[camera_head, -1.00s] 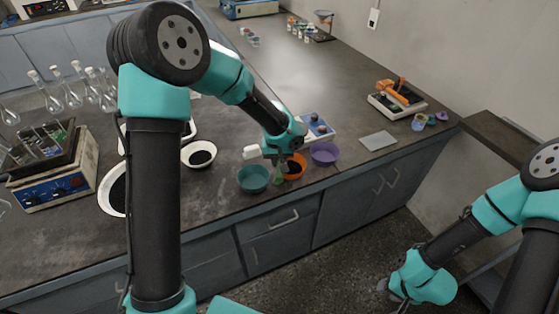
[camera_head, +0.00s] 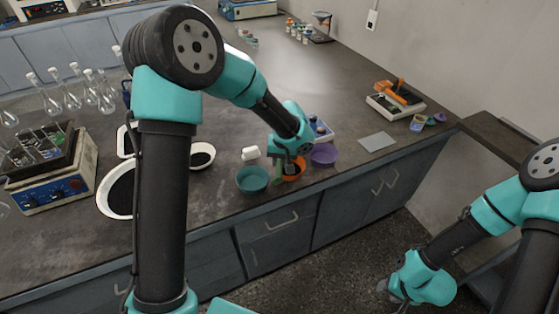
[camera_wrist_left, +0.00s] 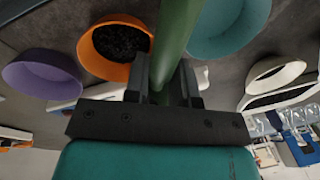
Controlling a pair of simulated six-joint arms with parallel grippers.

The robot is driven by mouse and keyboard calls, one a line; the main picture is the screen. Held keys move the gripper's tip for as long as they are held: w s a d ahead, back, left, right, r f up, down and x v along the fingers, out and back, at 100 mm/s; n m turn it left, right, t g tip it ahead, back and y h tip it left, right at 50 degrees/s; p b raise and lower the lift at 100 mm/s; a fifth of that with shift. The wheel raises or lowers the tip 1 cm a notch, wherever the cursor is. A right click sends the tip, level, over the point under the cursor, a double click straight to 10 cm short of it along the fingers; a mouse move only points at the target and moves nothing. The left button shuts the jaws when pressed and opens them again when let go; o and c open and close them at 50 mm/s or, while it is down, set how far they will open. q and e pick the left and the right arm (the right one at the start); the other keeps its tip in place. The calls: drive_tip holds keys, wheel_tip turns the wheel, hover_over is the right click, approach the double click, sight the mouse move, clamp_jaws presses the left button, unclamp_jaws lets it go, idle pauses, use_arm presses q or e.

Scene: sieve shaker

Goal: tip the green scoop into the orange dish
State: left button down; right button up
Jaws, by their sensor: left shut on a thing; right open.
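My left gripper (camera_head: 287,163) is shut on the green scoop (camera_wrist_left: 174,45), whose handle runs up between the fingers in the left wrist view. The scoop's bowl end is out of that view. In the head view only a small green part (camera_head: 278,182) shows beside the teal bowl. The orange dish (camera_head: 299,171) is right by the gripper, partly hidden behind it. In the left wrist view the orange dish (camera_wrist_left: 118,71) holds dark granules and lies just left of the handle. My right gripper (camera_head: 398,292) is open and low at the lower right, away from the bench.
A teal bowl (camera_head: 252,180) stands left of the orange dish and a purple bowl (camera_head: 324,154) to its right. A white bowl with dark material (camera_head: 203,155) is further left. A small white object (camera_head: 250,153) lies behind the teal bowl. The bench's front edge is close.

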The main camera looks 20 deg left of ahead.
use_arm(q)
drive_tip(key=shift+d+r+y, duration=0.1)
drive_tip(key=shift+r+y, duration=0.05)
drive_tip(key=shift+y, duration=0.45)
drive_tip(key=shift+w+d+r+g+y, duration=0.15)
drive_tip(key=shift+g+y, duration=0.25)
drive_tip(key=shift+y, duration=0.3)
idle(0.7)
drive_tip(key=shift+d+r+y, duration=0.1)
drive_tip(key=shift+y, duration=0.6)
idle(0.7)
drive_tip(key=shift+d+r+g+y, duration=0.1)
drive_tip(key=shift+d+g+y, duration=0.1)
drive_tip(key=shift+g+y, duration=0.25)
drive_tip(key=shift+y, duration=0.25)
idle(0.8)
drive_tip(key=shift+d+r+y, duration=0.1)
drive_tip(key=shift+y, duration=0.4)
